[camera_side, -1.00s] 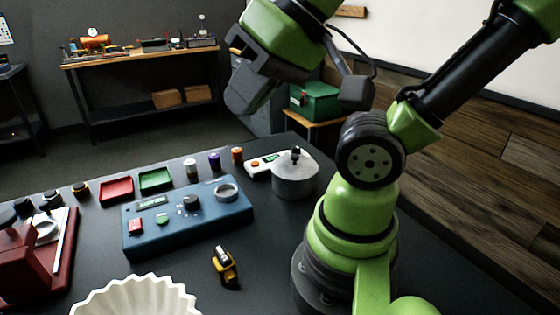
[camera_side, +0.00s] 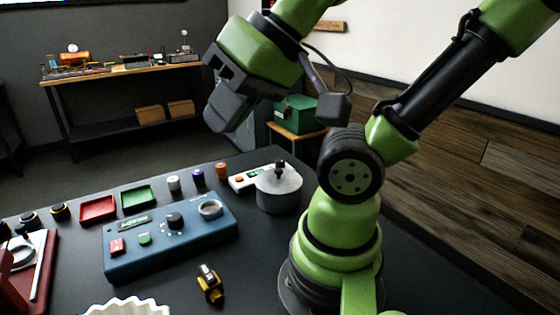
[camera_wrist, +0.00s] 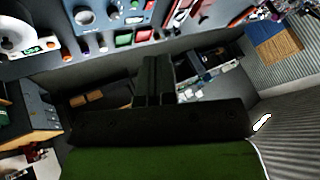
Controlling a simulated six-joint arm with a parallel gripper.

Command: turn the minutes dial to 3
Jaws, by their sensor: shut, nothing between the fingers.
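The blue control box (camera_side: 190,236) lies on the dark table, with a black dial (camera_side: 175,220) near its middle and small marks around it. Which mark the dial points at is too small to tell. The box also carries a small display (camera_side: 133,223), a red button (camera_side: 117,246), a green button (camera_side: 144,239) and a grey ring (camera_side: 210,209). My gripper (camera_side: 218,126) is shut and empty, high above and behind the box, apart from it. In the wrist view its fingers (camera_wrist: 155,80) are together, and the dial (camera_wrist: 113,12) shows at the top edge.
Red (camera_side: 98,208) and green (camera_side: 138,197) trays and several small capped cylinders stand behind the box. A grey round pot (camera_side: 279,190) and a white device (camera_side: 247,178) are to its right. A yellow-black object (camera_side: 209,284) and white fluted bowl (camera_side: 126,308) lie in front.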

